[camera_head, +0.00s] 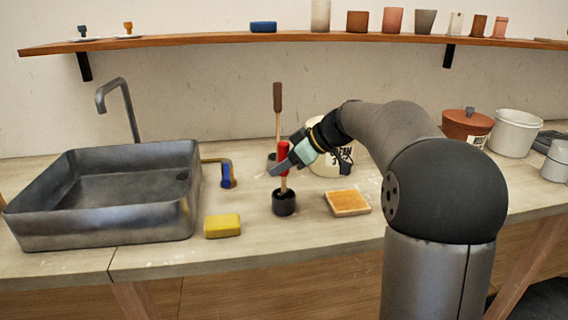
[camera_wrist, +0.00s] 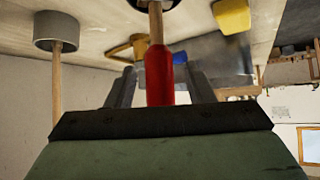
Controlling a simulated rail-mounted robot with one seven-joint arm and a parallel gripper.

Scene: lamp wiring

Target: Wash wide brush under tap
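A tool with a red handle (camera_head: 284,155) and wooden shaft stands upright in a small black cup (camera_head: 284,204). Its bristles, if any, are hidden, so I cannot tell whether it is the wide brush. My gripper (camera_head: 280,165) is at the red handle. In the wrist view, my gripper (camera_wrist: 160,88) has its fingers on either side of the red handle (camera_wrist: 159,76), with gaps visible. The grey tap (camera_head: 120,105) rises behind the metal sink (camera_head: 105,195) at left. No running water shows.
A brown-handled tool (camera_head: 277,98) stands behind. A white pot is partly hidden behind my arm. A shelf (camera_head: 220,42) runs above.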

